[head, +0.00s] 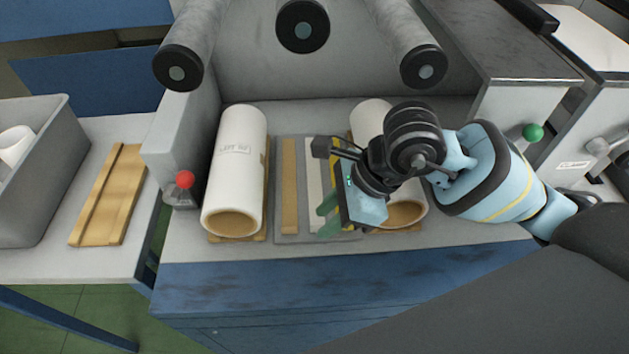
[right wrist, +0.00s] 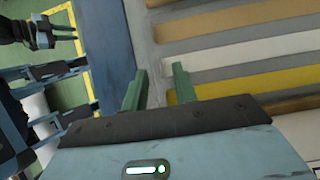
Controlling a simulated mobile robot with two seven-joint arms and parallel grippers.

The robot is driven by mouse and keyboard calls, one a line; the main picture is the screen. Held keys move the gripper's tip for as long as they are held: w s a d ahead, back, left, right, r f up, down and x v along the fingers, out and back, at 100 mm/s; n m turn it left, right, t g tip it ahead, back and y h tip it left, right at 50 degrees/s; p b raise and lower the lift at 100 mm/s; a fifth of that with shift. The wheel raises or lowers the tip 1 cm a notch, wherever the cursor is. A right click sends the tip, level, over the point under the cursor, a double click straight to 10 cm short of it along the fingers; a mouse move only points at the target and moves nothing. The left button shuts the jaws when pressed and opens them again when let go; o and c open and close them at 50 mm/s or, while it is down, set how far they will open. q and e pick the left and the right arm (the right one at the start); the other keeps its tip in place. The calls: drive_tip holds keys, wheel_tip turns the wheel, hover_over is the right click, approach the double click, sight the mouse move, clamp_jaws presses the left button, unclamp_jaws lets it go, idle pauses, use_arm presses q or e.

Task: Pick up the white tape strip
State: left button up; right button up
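The white tape strip (head: 313,165) lies flat on the grey board (head: 262,238), between a tan strip (head: 289,185) and a yellow strip. My right gripper (head: 328,214) is over the board's near part and hides the lower part of the white strip in the head view. In the right wrist view, the white strip (right wrist: 245,48) runs to the right from near the fingertips. My right gripper (right wrist: 160,70) is open, its green fingers apart with nothing between them. One fingertip overlaps the near end of the white strip in that view; contact cannot be told.
The yellow strip (right wrist: 255,83) lies beside the white one. A red knob (head: 184,179) and grey bin (head: 45,185) are to the left.

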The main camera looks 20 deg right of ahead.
drive_tip(key=shift+x, duration=0.95)
clamp_jaws()
drive_tip(key=shift+r, duration=0.15)
